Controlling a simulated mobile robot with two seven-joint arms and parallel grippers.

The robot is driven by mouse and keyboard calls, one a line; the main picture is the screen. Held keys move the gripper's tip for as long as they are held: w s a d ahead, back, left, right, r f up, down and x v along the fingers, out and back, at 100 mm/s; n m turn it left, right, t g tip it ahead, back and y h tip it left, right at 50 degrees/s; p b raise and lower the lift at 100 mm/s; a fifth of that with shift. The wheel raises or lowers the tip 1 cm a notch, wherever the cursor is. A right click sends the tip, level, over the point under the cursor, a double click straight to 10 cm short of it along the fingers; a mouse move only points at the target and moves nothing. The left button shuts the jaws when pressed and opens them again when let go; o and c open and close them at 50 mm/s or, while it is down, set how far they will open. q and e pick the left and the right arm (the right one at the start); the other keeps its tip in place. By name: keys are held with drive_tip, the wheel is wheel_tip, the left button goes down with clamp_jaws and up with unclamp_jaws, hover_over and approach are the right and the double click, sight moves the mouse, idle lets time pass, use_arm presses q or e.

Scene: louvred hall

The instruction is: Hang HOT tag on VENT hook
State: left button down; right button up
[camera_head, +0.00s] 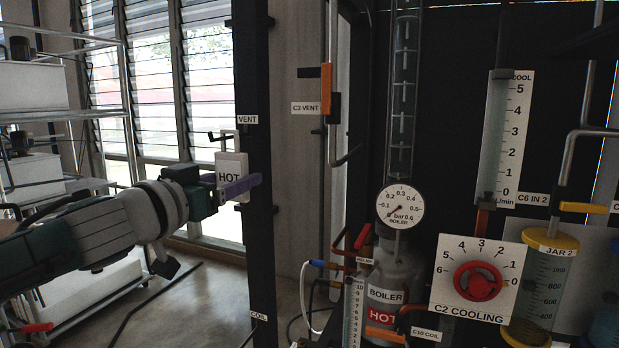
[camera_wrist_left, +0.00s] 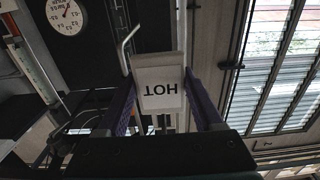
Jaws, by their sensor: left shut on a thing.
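The white HOT tag (camera_head: 231,164) is upright beside the dark post, just below the VENT label (camera_head: 247,119). My left gripper (camera_head: 232,187) has its purple fingers shut on the tag's lower part. In the left wrist view the tag (camera_wrist_left: 160,88) appears upside down between the fingers of my left gripper (camera_wrist_left: 165,112). A small dark hook (camera_head: 221,136) sticks out left from the post below the VENT label, right at the tag's top. I cannot tell whether the tag's top is around the hook or only near it. My right gripper is not in view.
The dark post (camera_head: 255,230) stands right beside the tag. Right of it are the gauge (camera_head: 400,206), the boiler with a red HOT label (camera_head: 383,334), and the C2 cooling dial (camera_head: 477,281). Metal shelving (camera_head: 62,115) stands left, before louvred windows.

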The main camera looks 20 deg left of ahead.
use_arm(q)
unclamp_jaws()
drive_tip(key=s+p, duration=0.3)
drive_tip(key=s, duration=0.4)
drive_tip(key=shift+a, duration=0.25)
idle(0.3)
drive_tip(key=s+b, duration=0.2)
drive_tip(key=s, duration=0.8)
drive_tip(key=shift+a, duration=0.4)
